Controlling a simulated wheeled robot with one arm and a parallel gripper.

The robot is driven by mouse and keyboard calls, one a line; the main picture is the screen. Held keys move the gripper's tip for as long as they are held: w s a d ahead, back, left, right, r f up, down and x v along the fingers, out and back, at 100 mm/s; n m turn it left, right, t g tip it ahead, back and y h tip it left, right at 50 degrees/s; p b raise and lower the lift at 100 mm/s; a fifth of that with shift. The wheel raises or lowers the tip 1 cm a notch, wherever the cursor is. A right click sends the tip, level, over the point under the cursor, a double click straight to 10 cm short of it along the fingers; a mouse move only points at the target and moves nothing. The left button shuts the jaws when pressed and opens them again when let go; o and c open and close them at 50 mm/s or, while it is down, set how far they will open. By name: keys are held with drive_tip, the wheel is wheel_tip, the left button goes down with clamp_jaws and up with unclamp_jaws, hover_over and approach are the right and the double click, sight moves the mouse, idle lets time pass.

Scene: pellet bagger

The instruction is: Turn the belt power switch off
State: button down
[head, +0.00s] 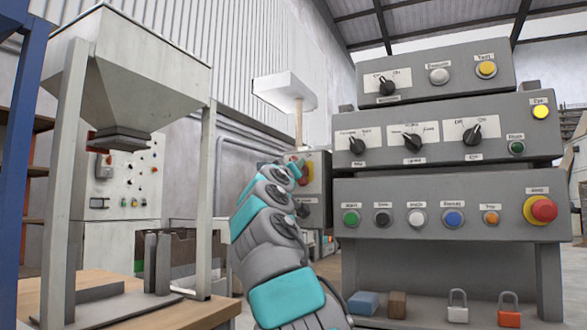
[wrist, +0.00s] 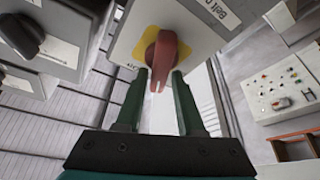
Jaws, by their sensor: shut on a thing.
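The belt power switch is a red rotary handle (wrist: 163,60) on a yellow plate (wrist: 148,40), on a grey box with a partly cut-off "Belt" label. In the wrist view the handle lies between the two green fingers of my gripper (wrist: 160,88), which is shut on it. The handle's long side points down the picture, toward my gripper. An on/off marking at the plate's lower left is partly hidden. In the head view the box (head: 319,190) stands beyond my arm, which covers much of the switch.
A large grey panel (head: 450,185) with knobs, buttons and a red stop button (head: 543,208) stands at the right. Padlocks (head: 458,306) and blocks lie on its lower shelf. A hopper (head: 130,70) on a frame stands at the left, over a wooden table (head: 180,315).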

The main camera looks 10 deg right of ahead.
drive_tip(key=shift+w+d+f+n+y+p, duration=0.15)
drive_tip(key=shift+n+y+p, duration=0.15)
drive_tip(key=shift+n+p, duration=0.35)
drive_tip(key=shift+w+d+f+n+y+p, duration=0.15)
drive_tip(key=shift+n+y+p, duration=0.2)
drive_tip(key=shift+n, duration=0.6)
drive_tip(key=shift+s+a+f+n+g+y+p, duration=0.1)
drive_tip(key=shift+n+g+y+p, duration=0.45)
drive_tip(key=shift+n+p, duration=1.6)
drive_tip(key=shift+w+a+f+n+g+y+p, duration=0.1)
drive_tip(key=shift+n+g+y+p, duration=0.35)
drive_tip(key=shift+n+p, duration=1.7)
drive_tip(key=shift+s+n+g+y+p, duration=0.2)
drive_tip(key=shift+n+y+p, duration=0.7)
drive_tip(key=shift+p, duration=2.4)
drive_tip(key=shift+w+n, duration=0.1)
drive_tip(key=shift+n, duration=0.3)
drive_tip(key=shift+r, duration=0.1)
